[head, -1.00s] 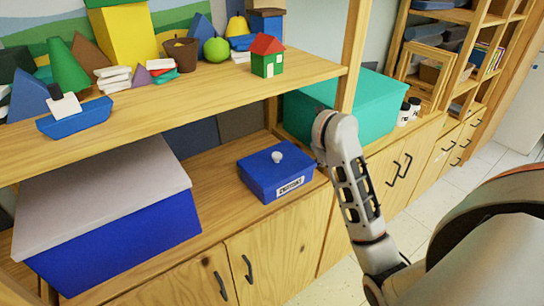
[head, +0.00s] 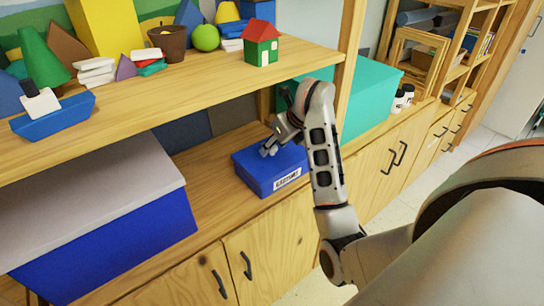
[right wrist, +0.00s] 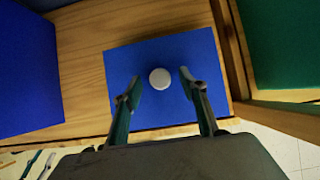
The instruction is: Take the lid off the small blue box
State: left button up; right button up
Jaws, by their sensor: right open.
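The small blue box (head: 266,181) with a white label on its front stands on the lower shelf, its lid on. In the right wrist view the blue lid (right wrist: 190,50) fills the middle, with a round white knob (right wrist: 159,79) on top. My right gripper (head: 268,150) is over the lid in the head view. In the right wrist view its two fingers (right wrist: 159,88) are apart, one on each side of the knob, and not closed on it. In the head view the gripper hides most of the knob. My left gripper is not in view.
A larger blue box with a grey lid (head: 90,180) stands left on the same shelf. A teal box (head: 370,105) stands to the right, beyond a wooden upright (head: 350,55).

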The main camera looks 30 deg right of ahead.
jog(key=shift+w+f, duration=0.2)
jog(key=shift+f, duration=0.15)
grip_shut()
jog(key=shift+r, duration=0.15)
jog(key=shift+r, duration=0.6)
jog(key=s+d, duration=0.1)
jog(key=s, duration=1.7)
jog(key=shift+d+p, duration=0.2)
jog(key=shift+p, duration=0.1)
